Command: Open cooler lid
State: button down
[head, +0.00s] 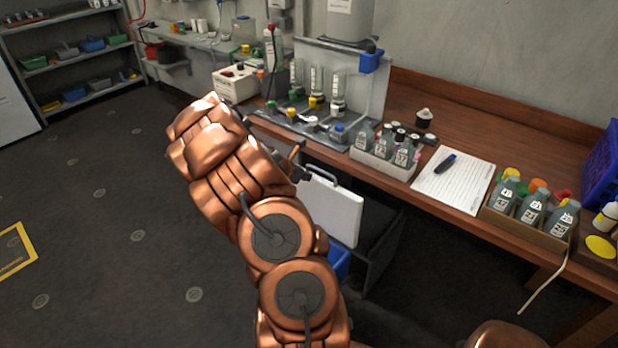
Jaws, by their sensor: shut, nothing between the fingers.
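The cooler shows partly under the bench, behind my arm. Its white lid (338,212) is a pale panel with a handle along its far edge, and a bit of the blue body (339,264) shows below it. The cooler's left side is hidden by my arm, and I cannot tell how far the lid is raised. My gripper (301,174) shows only as a small dark part beside the lid's far left corner. It is shut and empty; its fingertips are mostly hidden, and I cannot tell whether it touches the lid.
The wooden bench (460,112) runs above and behind the cooler, with a bottle rack (372,165), a paper sheet (455,182) and a bottle box (528,228) near its front edge. A dark open-sided stand (378,255) adjoins the cooler.

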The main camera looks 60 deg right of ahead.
jog(key=a+r, duration=0.3)
jog(key=r, duration=0.4)
jog(key=shift+w+a+r, duration=0.15)
jog(key=shift+w+a, duration=0.2)
jog(key=shift+w, duration=0.05)
jog(key=s+a+r+m+y, duration=0.1)
jog(key=a+r+m, duration=0.35)
jog(key=a, duration=0.55)
jog(key=s+a+r+m+y, duration=0.1)
jog(key=s+a+r+m, duration=0.3)
jog(key=a, duration=0.7)
jog(key=s+a+m+y, duration=0.2)
jog(key=s+a, duration=0.1)
jog(key=a, duration=0.7)
jog(key=s+a+m+y, duration=0.2)
jog(key=s+a+y, duration=0.1)
jog(key=a, duration=0.7)
jog(key=s+a+m+y, duration=0.2)
jog(key=s+a, duration=0.3)
jog(key=a, duration=0.5)
jog(key=shift+f+m, duration=0.2)
jog(key=shift+m, duration=0.35)
